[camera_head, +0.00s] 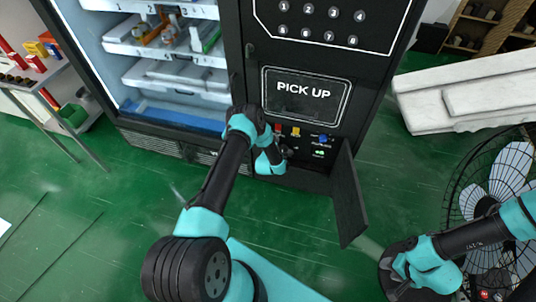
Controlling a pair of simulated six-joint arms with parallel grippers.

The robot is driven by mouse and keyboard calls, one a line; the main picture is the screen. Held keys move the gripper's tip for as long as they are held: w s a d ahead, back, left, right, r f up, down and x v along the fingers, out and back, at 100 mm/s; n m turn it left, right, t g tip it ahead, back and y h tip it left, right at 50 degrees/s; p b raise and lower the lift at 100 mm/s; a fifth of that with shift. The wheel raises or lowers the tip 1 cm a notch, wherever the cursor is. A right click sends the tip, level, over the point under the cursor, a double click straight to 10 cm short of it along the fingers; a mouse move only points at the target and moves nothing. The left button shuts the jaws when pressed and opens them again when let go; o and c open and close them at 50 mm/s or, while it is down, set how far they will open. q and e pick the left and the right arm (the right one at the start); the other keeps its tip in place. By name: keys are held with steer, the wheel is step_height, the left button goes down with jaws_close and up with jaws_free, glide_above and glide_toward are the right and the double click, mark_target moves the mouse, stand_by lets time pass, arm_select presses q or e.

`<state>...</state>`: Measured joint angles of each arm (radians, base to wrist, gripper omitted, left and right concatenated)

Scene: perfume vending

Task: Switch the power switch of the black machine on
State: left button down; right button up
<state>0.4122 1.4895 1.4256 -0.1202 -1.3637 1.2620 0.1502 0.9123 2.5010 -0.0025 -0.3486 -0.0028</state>
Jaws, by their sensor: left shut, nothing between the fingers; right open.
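The black machine (372,45) stands at the back, with a PICK UP hatch (305,95) on its front. Below the hatch, an open compartment shows a small control panel with a red part, a yellow part (296,132), a blue part (323,138) and a green-lit part (319,154). I cannot tell which one is the power switch. My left gripper (286,152) is shut and empty at the left part of this panel. Its arm hides some of the panel, and I cannot tell whether it touches anything. My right gripper (397,284) is open and empty, low at the right, away from the machine.
The compartment's door (348,197) hangs open to the right of the panel. A black fan (490,190) stands at the right, near my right arm. A pale slab (470,90) is behind it. A table with coloured items is at the far left. Green floor (110,220) is open in front.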

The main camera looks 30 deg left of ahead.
arm_select(q)
steer(key=f+v, duration=0.2)
steer(key=v, duration=0.7)
steer(key=shift+s, duration=0.5)
steer(key=shift+d+f, duration=0.1)
steer(key=shift+d, duration=0.1)
steer(key=s+d+r+m+g+h, duration=0.5)
steer(key=s+d+m+g+h, duration=0.15)
steer(key=d+m, duration=0.35)
steer(key=s+d+r+m+g, duration=0.2)
steer(key=s+r+m+g, duration=0.1)
steer(key=s, duration=0.3)
steer(key=s+d+r+m+g+h, duration=0.1)
steer(key=s+d+r+m+g, duration=0.1)
steer(key=s, duration=0.5)
steer(key=s+d+r+m+g+h, duration=0.1)
steer(key=s+d+r+m+g, duration=0.2)
steer(key=s+r+m+g, duration=0.1)
steer(key=s+r, duration=0.1)
steer(key=s, duration=0.1)
steer(key=shift+s, duration=0.4)
